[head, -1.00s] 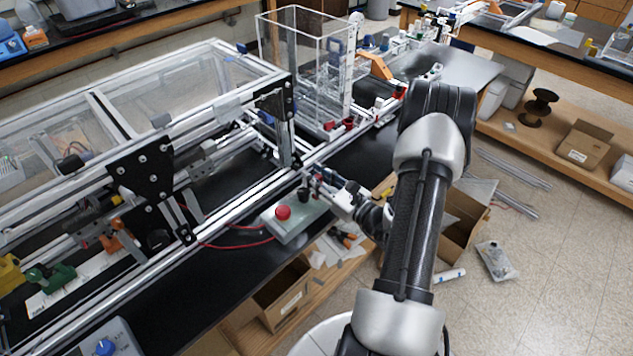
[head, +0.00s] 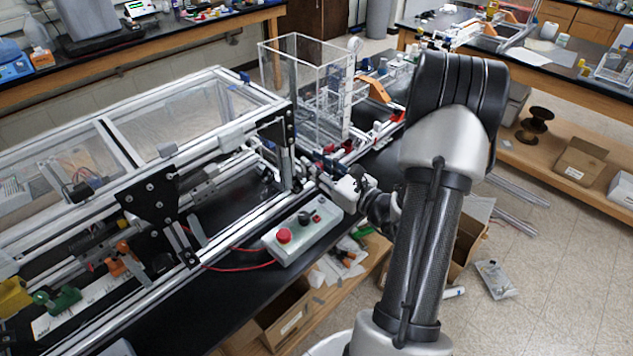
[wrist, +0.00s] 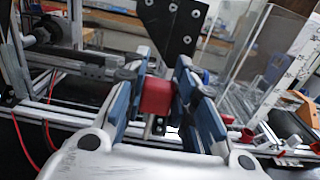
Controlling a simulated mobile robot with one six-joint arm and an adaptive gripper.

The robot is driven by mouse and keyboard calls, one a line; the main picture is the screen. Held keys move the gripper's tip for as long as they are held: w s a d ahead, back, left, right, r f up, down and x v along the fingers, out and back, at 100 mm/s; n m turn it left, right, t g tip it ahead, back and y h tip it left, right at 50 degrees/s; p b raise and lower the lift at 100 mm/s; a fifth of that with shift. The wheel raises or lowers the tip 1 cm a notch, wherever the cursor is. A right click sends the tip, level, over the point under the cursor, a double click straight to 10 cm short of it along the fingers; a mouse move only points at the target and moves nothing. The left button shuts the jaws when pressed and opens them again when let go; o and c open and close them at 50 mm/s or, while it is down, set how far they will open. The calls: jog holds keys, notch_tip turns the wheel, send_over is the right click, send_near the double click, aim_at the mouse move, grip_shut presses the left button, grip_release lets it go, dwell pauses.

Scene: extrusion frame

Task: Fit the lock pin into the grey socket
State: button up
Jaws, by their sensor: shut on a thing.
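My gripper (wrist: 158,82) is shut on a red block-shaped piece, which I take to be the head of the lock pin (wrist: 156,98), between its blue finger pads. In the head view my gripper (head: 314,170) is small, by the near corner post of the aluminium frame (head: 285,150). The pin's shaft cannot be made out. I cannot single out the grey socket with certainty in either view. Black bracket plates with bolts (wrist: 172,22) stand just beyond the fingers in the wrist view.
A control box with a red button (head: 300,235) sits on the black bench below my gripper. A clear acrylic box (head: 305,85) stands beyond the frame and also shows at the right of the wrist view (wrist: 262,60). Red cables (head: 235,265) lie on the bench.

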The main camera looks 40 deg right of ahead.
notch_tip(320, 180, up, 6)
jog(key=shift+p, duration=0.5)
jog(key=w+d+f+b, duration=0.4)
jog(key=d+f+b, duration=0.2)
jog(key=f, duration=0.4)
jog(key=shift+w+f+b, duration=0.3)
jog(key=shift+f+b, duration=0.1)
jog(key=shift+f, duration=0.1)
jog(key=shift+f+b, duration=2.35)
jog(key=shift+f, duration=0.45)
jog(key=shift+f+b, duration=1.1)
jog(key=shift+f, duration=0.1)
jog(key=o, duration=1.1)
jog(key=shift+o, duration=0.2)
jog(key=shift+s, duration=0.1)
